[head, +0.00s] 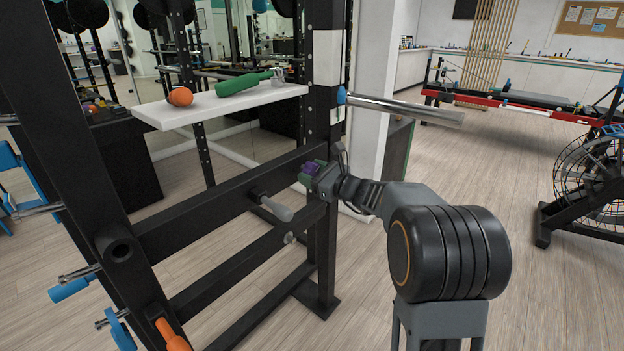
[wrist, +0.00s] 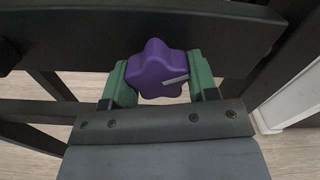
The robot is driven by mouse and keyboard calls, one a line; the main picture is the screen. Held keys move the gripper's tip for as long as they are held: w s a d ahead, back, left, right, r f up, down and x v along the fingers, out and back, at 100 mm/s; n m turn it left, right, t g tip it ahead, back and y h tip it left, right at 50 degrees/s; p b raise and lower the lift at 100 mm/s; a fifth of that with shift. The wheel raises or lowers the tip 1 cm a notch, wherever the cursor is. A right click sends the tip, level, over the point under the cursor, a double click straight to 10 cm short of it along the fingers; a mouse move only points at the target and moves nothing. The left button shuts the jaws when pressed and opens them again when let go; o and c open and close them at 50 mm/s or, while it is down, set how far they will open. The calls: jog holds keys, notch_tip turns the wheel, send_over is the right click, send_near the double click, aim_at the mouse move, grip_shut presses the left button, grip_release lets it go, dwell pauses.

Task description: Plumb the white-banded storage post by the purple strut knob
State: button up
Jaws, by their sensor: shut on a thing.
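The purple strut knob (wrist: 158,70) is star-shaped with a pale mark on its face. It sits against a black rail in the wrist view, and in the head view it shows as a small purple patch (head: 312,168). My gripper (wrist: 160,80) has green fingers on both sides of the knob and is shut on it. In the head view my gripper (head: 314,174) reaches the rack from the right. The white-banded storage post (head: 327,57) is a black upright with a white band, just above my gripper. I cannot tell whether it leans.
A white shelf (head: 225,107) holds an orange ball (head: 180,97) and a green roller (head: 243,83). A steel bar (head: 405,108) sticks out right of the post. A grey handle (head: 275,207) juts from the rail.

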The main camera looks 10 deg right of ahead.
jog(key=n+b, duration=0.1)
jog(key=b, duration=0.1)
jog(key=n+b, duration=0.4)
jog(key=b, duration=0.1)
jog(key=shift+d+f, duration=0.1)
jog(key=shift+f, duration=0.15)
jog(key=n+b, duration=0.4)
jog(key=shift+w+r, duration=0.1)
jog(key=shift+r, duration=0.2)
jog(key=shift+r+n+b, duration=0.1)
jog(key=shift+n+b, duration=0.2)
jog(key=shift+b, duration=0.05)
jog(key=o, duration=0.9)
jog(key=shift+d, duration=0.1)
jog(key=p+v, duration=0.2)
jog(key=v, duration=1.2)
